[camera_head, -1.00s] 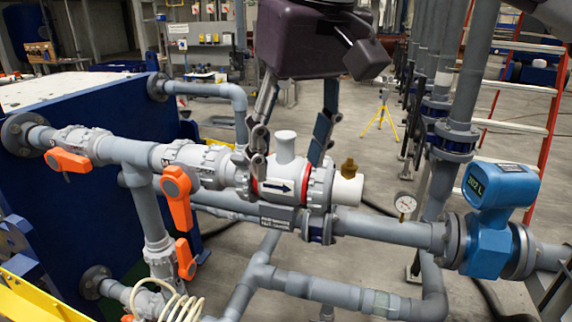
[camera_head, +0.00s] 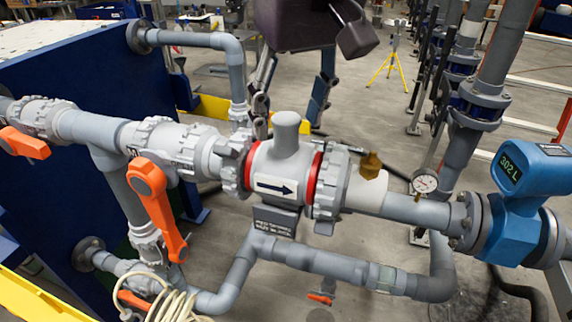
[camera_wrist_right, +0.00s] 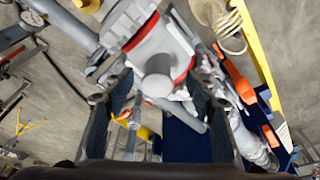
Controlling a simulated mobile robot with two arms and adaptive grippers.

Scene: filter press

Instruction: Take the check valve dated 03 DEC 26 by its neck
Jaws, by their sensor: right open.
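The check valve (camera_head: 284,178) is a pale grey body with two red rings and a black arrow pointing right, set in the horizontal pipe line. Its round neck (camera_head: 286,128) stands upright on top. In the right wrist view the neck (camera_wrist_right: 158,76) points toward the camera. My right gripper (camera_head: 289,108) is open and empty, just behind the neck in the head view, with a finger on either side in the picture. In the wrist view my right gripper (camera_wrist_right: 160,88) shows its fingers apart, not touching the neck. No date is legible. My left gripper is not in view.
Orange valve handles (camera_head: 157,208) stand to the left. A brass fitting (camera_head: 371,166), a gauge (camera_head: 424,181) and a blue flow meter (camera_head: 528,185) are on the right. A dark label plate (camera_head: 273,222) hangs below the valve, too small to read.

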